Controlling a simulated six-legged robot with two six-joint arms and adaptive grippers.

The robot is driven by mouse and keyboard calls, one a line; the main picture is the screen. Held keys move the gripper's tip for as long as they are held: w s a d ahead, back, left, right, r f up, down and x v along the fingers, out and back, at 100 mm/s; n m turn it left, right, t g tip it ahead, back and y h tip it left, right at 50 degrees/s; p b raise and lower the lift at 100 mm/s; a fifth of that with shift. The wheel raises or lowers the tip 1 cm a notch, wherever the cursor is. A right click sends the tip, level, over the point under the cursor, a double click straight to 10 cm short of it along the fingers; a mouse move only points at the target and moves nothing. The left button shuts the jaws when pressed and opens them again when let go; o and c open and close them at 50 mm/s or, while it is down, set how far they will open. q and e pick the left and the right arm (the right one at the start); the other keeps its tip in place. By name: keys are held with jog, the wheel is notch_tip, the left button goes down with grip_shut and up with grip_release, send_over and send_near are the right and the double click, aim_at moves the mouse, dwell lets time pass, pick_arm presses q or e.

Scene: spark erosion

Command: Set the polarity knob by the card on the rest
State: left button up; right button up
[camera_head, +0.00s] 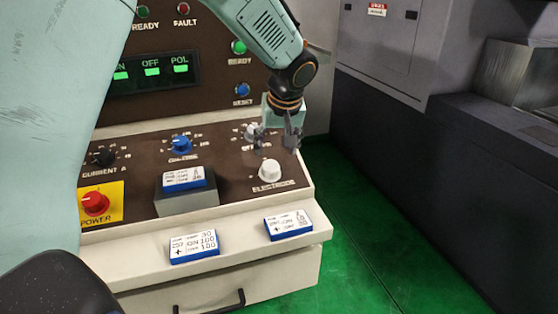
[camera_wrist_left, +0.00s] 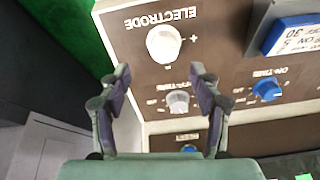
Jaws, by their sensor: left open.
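The white round knob labelled ELECTRODE (camera_head: 270,170) sits at the right of the brown sloped panel. In the left wrist view the knob (camera_wrist_left: 163,44) has a plus mark beside it; its pointer direction is unclear. My left gripper (camera_head: 275,148) is open and empty above the panel, just behind the knob. In the wrist view its fingers (camera_wrist_left: 160,76) frame a smaller grey knob (camera_wrist_left: 178,103). A blue-edged card (camera_head: 184,179) lies on a grey block (camera_head: 186,202). Two more cards lie on the front ledge, one at the middle (camera_head: 194,246) and one at the right (camera_head: 288,224). My right gripper is out of view.
Blue ON-TIME (camera_head: 181,145) and black CURRENT (camera_head: 103,156) knobs and a red POWER knob (camera_head: 95,203) are on the panel. The upright panel has a green-lit display (camera_head: 152,71) and several buttons. Green floor (camera_head: 350,220) is open to the right, before a dark machine (camera_head: 420,150).

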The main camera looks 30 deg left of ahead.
aim_at(271, 165)
pick_arm(q)
jog(key=x, duration=0.6)
jog(key=shift+a+f, duration=0.25)
jog(key=shift+a, duration=0.05)
jog(key=shift+w+f, duration=0.1)
jog(key=shift+f, duration=0.2)
jog(key=shift+s+a+f, duration=0.1)
jog(key=shift+s+a, duration=0.15)
jog(key=shift+s, duration=0.2)
jog(key=shift+w+f, duration=0.15)
jog(key=shift+w, duration=0.05)
jog(key=shift+w+d+f, duration=0.1)
jog(key=shift+w, duration=0.2)
jog(key=c, duration=0.3)
jog(key=shift+s, duration=0.3)
jog(key=c, duration=0.5)
jog(key=shift+w, duration=0.15)
jog(key=c, duration=0.4)
jog(key=shift+o, duration=0.2)
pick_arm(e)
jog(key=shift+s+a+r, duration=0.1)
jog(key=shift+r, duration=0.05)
